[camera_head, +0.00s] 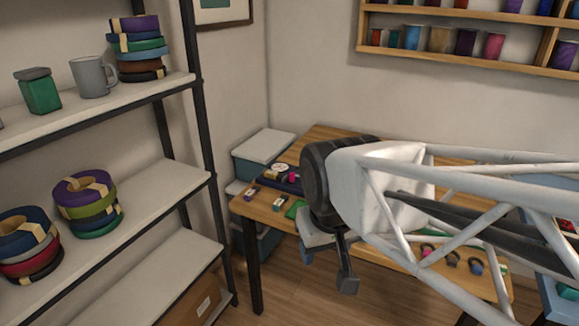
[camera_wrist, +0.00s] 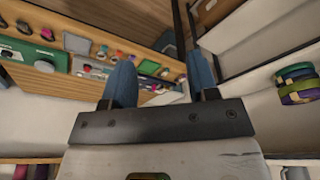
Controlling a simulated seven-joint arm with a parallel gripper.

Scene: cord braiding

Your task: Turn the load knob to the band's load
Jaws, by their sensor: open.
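A dark blue block (camera_head: 285,184) with a pale round disc (camera_head: 280,168) and a pink piece stands at the table's left end, left of my gripper. I cannot pick out the load knob or its marks for sure. I cannot tell which item is the band. My arm hides the middle of the table.
Small dark ring-like pieces (camera_head: 451,258) lie along the table's right front. A shelf (camera_head: 140,232) with tape rolls (camera_head: 88,203) stands at the left. Lidded boxes (camera_head: 264,145) are stacked behind the table's left end. A wall rack (camera_head: 455,49) of spools hangs above.

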